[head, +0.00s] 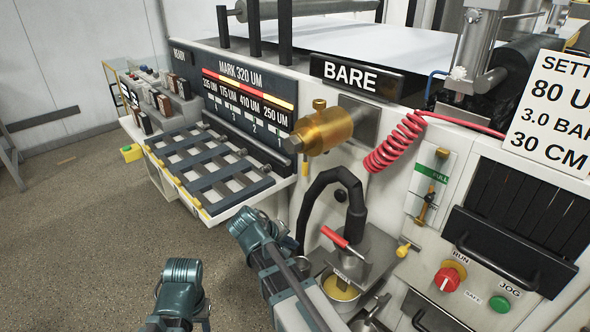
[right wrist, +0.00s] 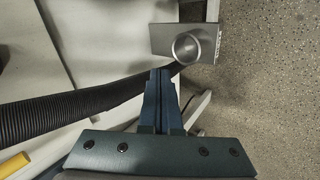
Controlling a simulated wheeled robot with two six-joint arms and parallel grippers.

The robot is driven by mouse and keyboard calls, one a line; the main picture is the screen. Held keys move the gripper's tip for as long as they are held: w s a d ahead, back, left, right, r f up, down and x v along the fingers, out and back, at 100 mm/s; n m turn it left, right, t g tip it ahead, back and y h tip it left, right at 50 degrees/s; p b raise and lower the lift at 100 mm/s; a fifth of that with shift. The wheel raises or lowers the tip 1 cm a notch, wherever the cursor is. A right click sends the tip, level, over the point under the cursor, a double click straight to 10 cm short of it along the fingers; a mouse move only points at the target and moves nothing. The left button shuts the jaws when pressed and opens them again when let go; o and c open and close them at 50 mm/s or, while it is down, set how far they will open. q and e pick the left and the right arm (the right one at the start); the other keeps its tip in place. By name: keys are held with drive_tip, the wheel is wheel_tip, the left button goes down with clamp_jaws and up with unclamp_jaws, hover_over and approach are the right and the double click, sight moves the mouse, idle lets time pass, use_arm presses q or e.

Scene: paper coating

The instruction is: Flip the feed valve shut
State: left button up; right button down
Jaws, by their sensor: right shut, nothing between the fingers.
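A red-handled lever (head: 336,238), which looks like the feed valve handle, sits at the foot of the bent black hose on the front of the machine. It slants down to the right above a metal cup (head: 341,289) with yellow contents. My right gripper (head: 288,246) is left of the lever and apart from it. In the right wrist view its fingers (right wrist: 160,74) are together and empty, just below a grey plate (right wrist: 186,42) with a round metal piece. The red handle does not show in that view. My left gripper is not visible; only part of that arm shows.
The black hose (head: 325,183) arches close to my right gripper, and a ribbed hose (right wrist: 70,112) crosses the right wrist view. A slatted rack (head: 208,165) stands left. A red coiled hose (head: 393,145) and brass knob (head: 322,131) are above. Open floor (head: 80,220) lies left.

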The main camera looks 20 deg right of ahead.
drive_tip(key=w+a+r+n+t+h, duration=0.1)
drive_tip(key=w+r+n+t+h, duration=0.1)
drive_tip(key=r, duration=0.6)
drive_tip(key=w+a+r+n+t+h, duration=0.1)
drive_tip(key=w+r+t+h, duration=0.3)
drive_tip(key=w+r, duration=0.5)
drive_tip(key=shift+w+a+n+h, duration=0.2)
drive_tip(key=shift+a+n+h, duration=0.35)
drive_tip(key=shift+h, duration=0.65)
drive_tip(key=shift+a, duration=0.1)
